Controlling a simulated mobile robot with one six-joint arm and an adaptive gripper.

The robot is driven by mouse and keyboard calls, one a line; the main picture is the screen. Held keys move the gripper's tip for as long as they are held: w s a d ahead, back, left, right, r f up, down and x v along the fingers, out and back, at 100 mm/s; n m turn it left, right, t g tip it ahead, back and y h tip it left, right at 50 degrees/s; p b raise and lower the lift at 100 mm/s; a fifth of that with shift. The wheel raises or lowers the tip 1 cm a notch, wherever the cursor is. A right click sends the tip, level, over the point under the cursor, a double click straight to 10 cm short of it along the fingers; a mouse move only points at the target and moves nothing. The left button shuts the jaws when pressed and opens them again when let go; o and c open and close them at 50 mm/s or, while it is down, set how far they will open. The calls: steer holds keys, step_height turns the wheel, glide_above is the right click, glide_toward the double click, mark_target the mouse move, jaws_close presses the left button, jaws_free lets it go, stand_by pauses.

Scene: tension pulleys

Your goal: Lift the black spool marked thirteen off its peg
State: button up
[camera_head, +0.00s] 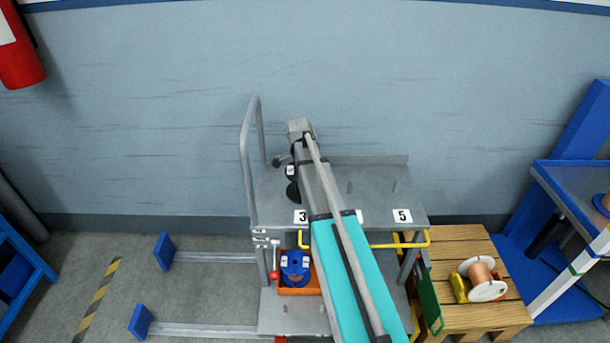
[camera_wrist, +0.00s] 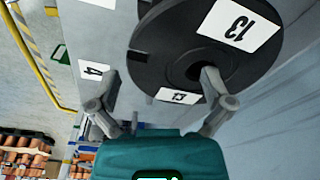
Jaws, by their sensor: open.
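The black spool marked 13 (camera_wrist: 165,60) fills the upper middle of the wrist view. Its large white 13 label is on a broad dark face, and a smaller white label sits near its lower rim. In the head view, dark round parts with a white label (camera_head: 291,190) show on the cart's top shelf, just left of my arm. My gripper (camera_wrist: 158,78) is open. Its right finger overlaps the spool near the dark central hole; its left finger is beyond the rim. I cannot tell whether either touches. The spool's peg is hidden.
The grey cart's top shelf (camera_head: 375,206) carries number plates and bare pegs. Below is an orange bin (camera_head: 299,291) with a blue spool (camera_head: 295,266). A wooden pallet (camera_head: 455,247) with a copper-wire spool (camera_head: 485,279) stands right. A wall is behind; a yellow rail (camera_head: 380,246) runs along the front.

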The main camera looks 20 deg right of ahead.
steer(key=c, duration=1.1)
steer(key=shift+c, duration=0.3)
steer(key=shift+r+p, duration=0.6)
steer(key=shift+p, duration=0.05)
steer(key=shift+c, duration=0.6)
